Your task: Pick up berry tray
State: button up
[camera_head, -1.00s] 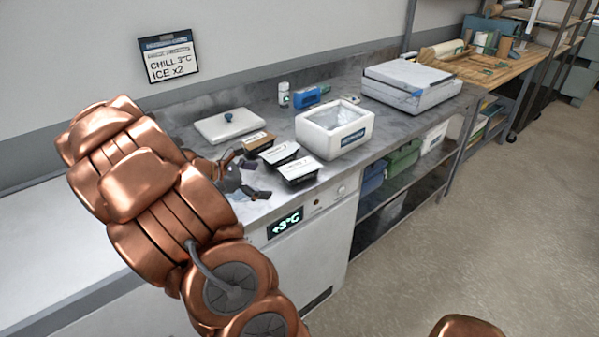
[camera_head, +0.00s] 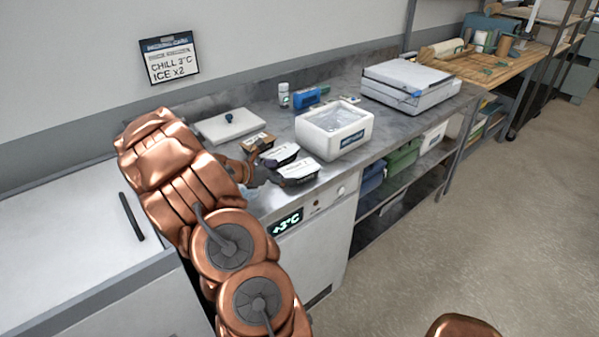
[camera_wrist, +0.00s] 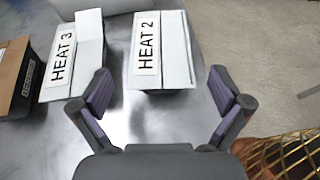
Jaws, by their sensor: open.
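The berry tray (camera_wrist: 14,80) has a brown top and a dark side with part of the word "BERRIES" showing. It is at the left edge of the wrist view, and it shows in the head view (camera_head: 259,141) at the back left of the tray row. The HEAT 3 tray (camera_wrist: 75,55) and HEAT 2 tray (camera_wrist: 160,50) are white-topped and lie to its right. My gripper (camera_wrist: 163,92) is open and empty. Its fingers point at the HEAT 2 tray, apart from the berry tray. In the head view my gripper is partly hidden beside the trays.
A white insulated box (camera_head: 334,128) stands right of the trays. A white lid (camera_head: 226,126) with a blue knob lies behind them. A blue item (camera_head: 306,97), a small bottle (camera_head: 284,94) and a large pale case (camera_head: 409,80) stand further back. The steel counter's front edge is close.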

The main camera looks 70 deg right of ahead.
aim_at(300, 174)
jog(key=shift+x, duration=1.45)
jog(key=shift+c, duration=0.3)
jog(key=c, duration=1.2)
jog(key=shift+r, duration=0.1)
